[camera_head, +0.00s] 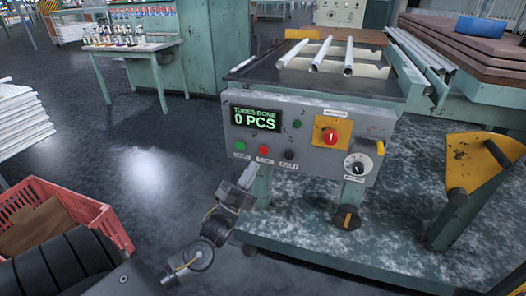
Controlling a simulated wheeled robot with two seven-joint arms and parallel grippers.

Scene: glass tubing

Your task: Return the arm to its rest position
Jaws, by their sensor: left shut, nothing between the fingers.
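My left arm rises from the bottom of the view, left of centre, with grey links and dark joints. My left gripper (247,176) is at its upper end, pointing up. It is shut and empty, in front of the lower left part of a grey control panel (317,116), below its row of buttons. I cannot tell whether it touches the panel or stands apart. The panel's display (256,118) reads "TUBES DONE 0 PCS". My right gripper is not in view.
Several glass tubes (314,58) lie on the machine bed above the panel. The machine's teal base (330,245) spreads at lower right, near a yellow bracket (478,175). A red crate (112,226) is at left. Open dark floor (130,150) lies between the crate and the machine.

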